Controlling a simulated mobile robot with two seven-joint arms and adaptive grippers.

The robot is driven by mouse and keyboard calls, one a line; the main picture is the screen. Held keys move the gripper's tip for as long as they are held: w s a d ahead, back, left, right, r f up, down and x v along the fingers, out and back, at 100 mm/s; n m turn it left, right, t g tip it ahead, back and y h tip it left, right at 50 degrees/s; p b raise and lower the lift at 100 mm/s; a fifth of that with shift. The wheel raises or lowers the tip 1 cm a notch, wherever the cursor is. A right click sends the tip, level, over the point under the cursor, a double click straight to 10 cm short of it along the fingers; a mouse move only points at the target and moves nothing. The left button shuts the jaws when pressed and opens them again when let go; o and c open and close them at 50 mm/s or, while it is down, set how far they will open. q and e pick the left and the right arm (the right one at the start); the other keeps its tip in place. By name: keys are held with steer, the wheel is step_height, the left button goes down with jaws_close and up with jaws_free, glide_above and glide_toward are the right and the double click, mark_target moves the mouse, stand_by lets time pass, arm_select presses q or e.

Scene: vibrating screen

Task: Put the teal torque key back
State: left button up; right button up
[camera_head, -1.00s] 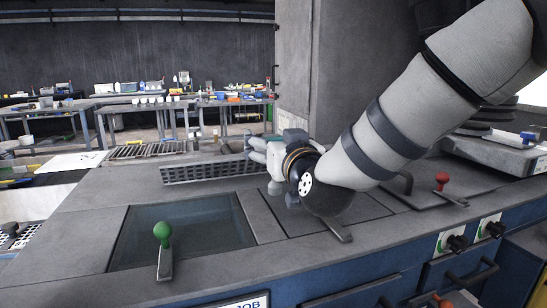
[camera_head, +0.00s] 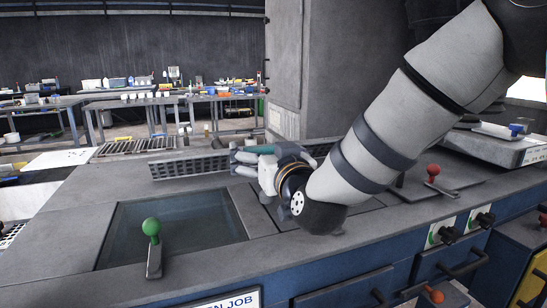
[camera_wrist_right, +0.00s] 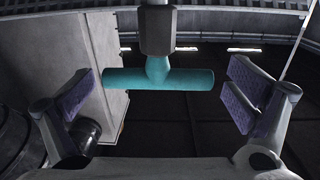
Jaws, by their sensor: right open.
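The teal torque key (camera_wrist_right: 158,79) shows in the right wrist view as a T-shaped handle with its bar lying crosswise. Its stem meets a dark collar at the top. My right gripper (camera_wrist_right: 160,100) is open, with one purple-padded finger on each side of the bar and a visible gap at both ends. In the head view my right gripper (camera_head: 243,161) is over the worktop near the slotted grate, with a teal bit (camera_head: 262,149) showing just behind its fingers. Whatever holds the key is hidden there. My left gripper is out of view.
A glass panel (camera_head: 175,228) with a green-knobbed lever (camera_head: 151,230) lies left of my arm. A red-knobbed lever (camera_head: 433,171) stands to the right. The slotted grate (camera_head: 188,167) runs behind. A grey cabinet (camera_head: 330,70) rises behind my gripper.

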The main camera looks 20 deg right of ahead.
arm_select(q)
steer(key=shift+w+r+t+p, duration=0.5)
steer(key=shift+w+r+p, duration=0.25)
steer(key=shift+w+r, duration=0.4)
arm_select(e)
steer(key=s, duration=1.1)
steer(key=shift+s+r, duration=0.15)
